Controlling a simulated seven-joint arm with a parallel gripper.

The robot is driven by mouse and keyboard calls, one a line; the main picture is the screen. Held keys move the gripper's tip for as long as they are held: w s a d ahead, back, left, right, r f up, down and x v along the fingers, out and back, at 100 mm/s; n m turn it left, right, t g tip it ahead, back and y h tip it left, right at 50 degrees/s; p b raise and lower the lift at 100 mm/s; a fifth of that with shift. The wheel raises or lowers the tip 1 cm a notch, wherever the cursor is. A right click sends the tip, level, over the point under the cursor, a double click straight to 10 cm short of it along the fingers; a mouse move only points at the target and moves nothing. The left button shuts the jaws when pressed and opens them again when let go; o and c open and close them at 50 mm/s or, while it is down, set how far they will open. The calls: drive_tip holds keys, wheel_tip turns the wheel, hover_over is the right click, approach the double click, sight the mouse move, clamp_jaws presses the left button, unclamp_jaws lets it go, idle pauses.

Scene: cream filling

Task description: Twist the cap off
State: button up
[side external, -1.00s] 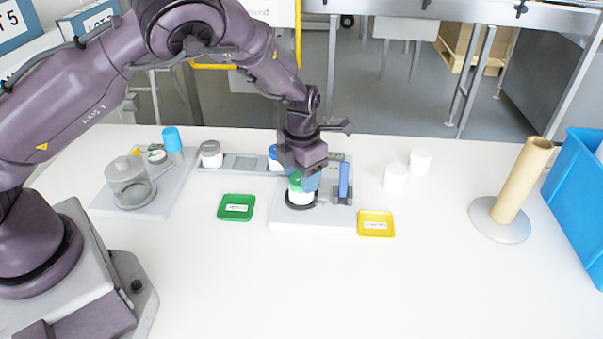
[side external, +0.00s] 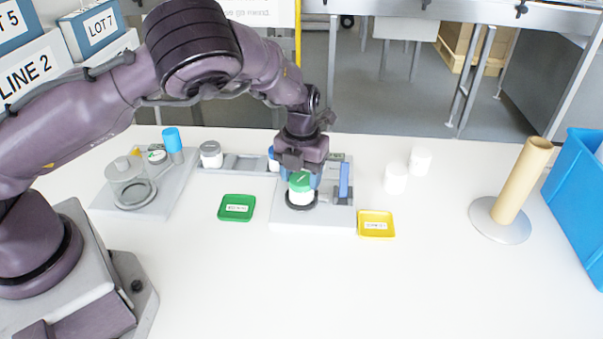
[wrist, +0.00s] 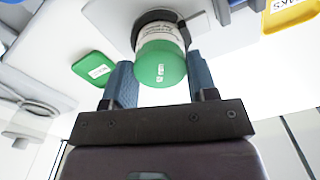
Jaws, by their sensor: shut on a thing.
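A white jar (side external: 301,198) with a green cap (side external: 299,182) stands upright in a dark ring on a pale base plate (side external: 290,221). My gripper (side external: 300,177) is above the jar, pointing down. Its two blue fingers are on opposite sides of the cap in the wrist view (wrist: 159,72), shut on it. No gap shows between cap and jar; I cannot tell how loose the cap is.
A green tray (side external: 237,215) lies left of the plate, a yellow tray (side external: 376,232) at its right front. A blue upright piece (side external: 344,180) stands close right of the jar. Two white jars (side external: 396,179) are further right. The front table is clear.

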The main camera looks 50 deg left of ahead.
drive_tip(key=o, duration=0.8)
drive_tip(key=m, duration=0.4)
drive_tip(key=shift+m, duration=0.9)
drive_tip(key=shift+m, duration=1.1)
drive_tip(key=m, duration=0.3)
drive_tip(key=shift+m, duration=0.3)
